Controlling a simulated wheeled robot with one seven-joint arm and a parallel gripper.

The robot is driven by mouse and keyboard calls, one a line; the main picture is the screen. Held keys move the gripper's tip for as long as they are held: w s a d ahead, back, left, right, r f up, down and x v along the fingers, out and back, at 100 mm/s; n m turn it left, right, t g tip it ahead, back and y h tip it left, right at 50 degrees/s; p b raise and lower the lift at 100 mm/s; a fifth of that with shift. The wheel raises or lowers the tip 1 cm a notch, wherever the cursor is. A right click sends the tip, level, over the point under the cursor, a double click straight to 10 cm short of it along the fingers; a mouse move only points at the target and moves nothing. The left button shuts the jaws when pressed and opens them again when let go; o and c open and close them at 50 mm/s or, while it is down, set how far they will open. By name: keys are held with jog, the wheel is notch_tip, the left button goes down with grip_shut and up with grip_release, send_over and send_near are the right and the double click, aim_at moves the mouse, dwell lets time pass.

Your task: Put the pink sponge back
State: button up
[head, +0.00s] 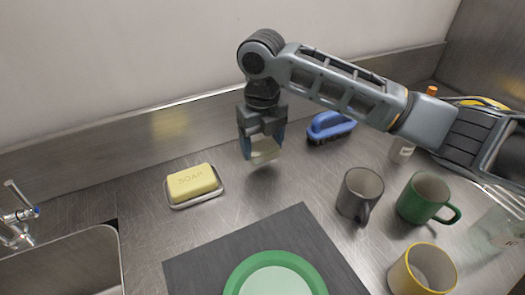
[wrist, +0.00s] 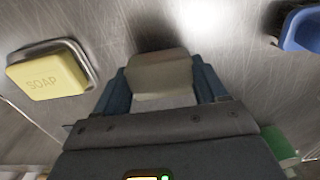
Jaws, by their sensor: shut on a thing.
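My gripper (head: 262,143) is shut on a pale cream-beige block (head: 265,155), held between its two blue-grey fingers a little above the steel counter. In the wrist view the block (wrist: 160,77) looks greyish beige and spans the gap between the fingers. No clearly pink sponge shows in either view; the held block may be the sponge, but its colour does not look pink. A yellow soap bar (head: 191,181) marked SOAP lies on a metal dish (head: 207,199) to the left of my gripper.
A blue brush (head: 330,125) lies right of my gripper by the back wall. Grey (head: 358,193), green (head: 424,198) and yellow (head: 421,271) mugs stand at right. A green-rimmed plate (head: 246,268) lies on a dark mat (head: 190,272). A sink (head: 70,265) is front left.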

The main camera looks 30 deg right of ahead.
aim_at(263, 145)
jog(key=shift+f+p, duration=0.3)
jog(key=shift+f, duration=1.35)
jog(key=shift+f, duration=0.15)
jog(key=o, duration=0.9)
jog(key=shift+o, duration=0.2)
notch_tip(263, 145, up, 12)
jog(key=shift+r+b, duration=0.2)
jog(key=shift+b, duration=0.85)
